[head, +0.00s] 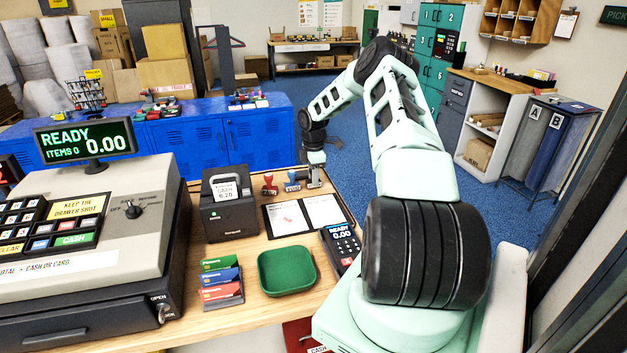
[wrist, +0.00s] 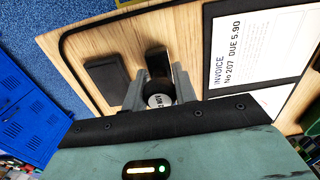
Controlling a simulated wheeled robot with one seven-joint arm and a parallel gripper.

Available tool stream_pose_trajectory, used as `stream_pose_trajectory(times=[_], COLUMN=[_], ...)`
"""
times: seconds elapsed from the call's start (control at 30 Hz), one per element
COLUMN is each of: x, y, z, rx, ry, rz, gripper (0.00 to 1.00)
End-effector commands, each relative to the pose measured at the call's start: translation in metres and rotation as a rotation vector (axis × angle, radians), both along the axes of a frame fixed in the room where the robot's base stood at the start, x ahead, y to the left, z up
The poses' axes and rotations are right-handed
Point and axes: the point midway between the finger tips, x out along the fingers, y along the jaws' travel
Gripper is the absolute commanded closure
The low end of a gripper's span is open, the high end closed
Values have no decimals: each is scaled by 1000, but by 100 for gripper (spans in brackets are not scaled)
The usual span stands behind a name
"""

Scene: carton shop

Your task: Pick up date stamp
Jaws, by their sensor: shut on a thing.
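My gripper (head: 315,172) is at the back right of the wooden counter, pointing down just right of the blue-handled stamp. In the wrist view my gripper (wrist: 158,85) is shut on a dark upright thing with a round, lettered white top, which I take to be the date stamp (wrist: 159,101). The lettering is too small to read surely. In the head view the fingers hide most of it. I cannot tell whether its base touches the counter.
A red stamp (head: 270,184) and a blue stamp (head: 292,181) stand left of my gripper. An open black folder (head: 305,214) with papers lies in front. A receipt printer (head: 229,205), card terminal (head: 341,246) and green tray (head: 287,271) are nearby. Blue floor lies beyond the counter.

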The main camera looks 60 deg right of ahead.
Motion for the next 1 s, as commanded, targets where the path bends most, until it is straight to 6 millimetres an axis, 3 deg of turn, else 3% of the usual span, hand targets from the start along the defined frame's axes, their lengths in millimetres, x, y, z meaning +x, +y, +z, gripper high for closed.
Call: stream_pose_trajectory(times=[0.27, 0.7, 1.0], x=[0, 0, 0], y=[-1, 0, 1], z=[11, 88, 100], rx=[-3, -1, 1], ry=[-1, -2, 0], rz=[0, 0, 1], gripper=[95, 95, 95])
